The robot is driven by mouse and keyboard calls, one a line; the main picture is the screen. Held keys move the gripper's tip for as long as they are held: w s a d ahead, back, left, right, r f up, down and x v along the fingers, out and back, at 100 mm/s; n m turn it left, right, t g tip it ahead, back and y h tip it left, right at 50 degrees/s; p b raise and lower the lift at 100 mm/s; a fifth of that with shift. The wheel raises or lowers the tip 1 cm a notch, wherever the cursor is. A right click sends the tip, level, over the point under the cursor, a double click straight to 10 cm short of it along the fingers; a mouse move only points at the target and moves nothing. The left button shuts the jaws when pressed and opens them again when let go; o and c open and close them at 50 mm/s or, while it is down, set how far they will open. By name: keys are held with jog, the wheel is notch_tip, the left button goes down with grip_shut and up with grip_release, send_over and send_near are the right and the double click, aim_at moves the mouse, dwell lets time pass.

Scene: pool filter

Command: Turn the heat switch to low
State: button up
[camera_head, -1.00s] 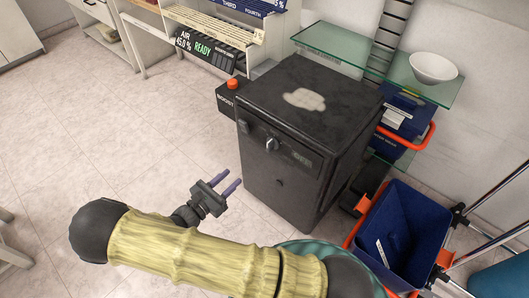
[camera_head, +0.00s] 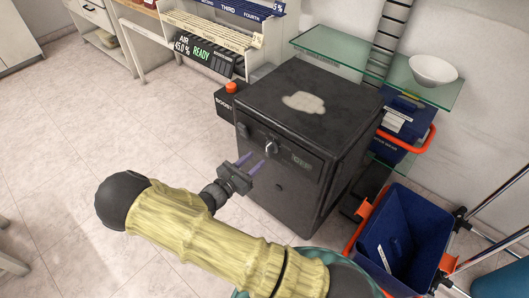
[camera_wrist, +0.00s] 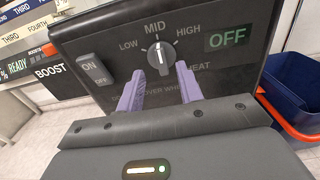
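The heat switch is a round dark knob (camera_wrist: 159,55) with a pale pointer line, on the front panel of a black cabinet (camera_head: 305,105). LOW, MID and HIGH are printed around it. The line stands nearly upright, roughly toward MID. In the head view the knob (camera_head: 270,147) shows near the top of the cabinet front. My gripper (camera_wrist: 160,72) is open and empty, its two purple fingers pointing at the panel just below the knob, one toward each side. In the head view my gripper (camera_head: 254,161) is in front of the panel; contact cannot be told.
An ON/OFF rocker (camera_wrist: 91,72) is left of the knob, and a display (camera_wrist: 228,36) reading OFF is right. A BOOST box with a red button (camera_head: 231,87) adjoins the cabinet's left side. A blue bin (camera_head: 400,235) stands at right. Floor at left is clear.

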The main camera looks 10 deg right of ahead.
aim_at(267, 150)
jog(key=b+x, duration=0.1)
jog(key=x, duration=0.5)
jog(key=shift+w+d, duration=0.1)
jog(key=shift+d, duration=0.05)
grip_shut()
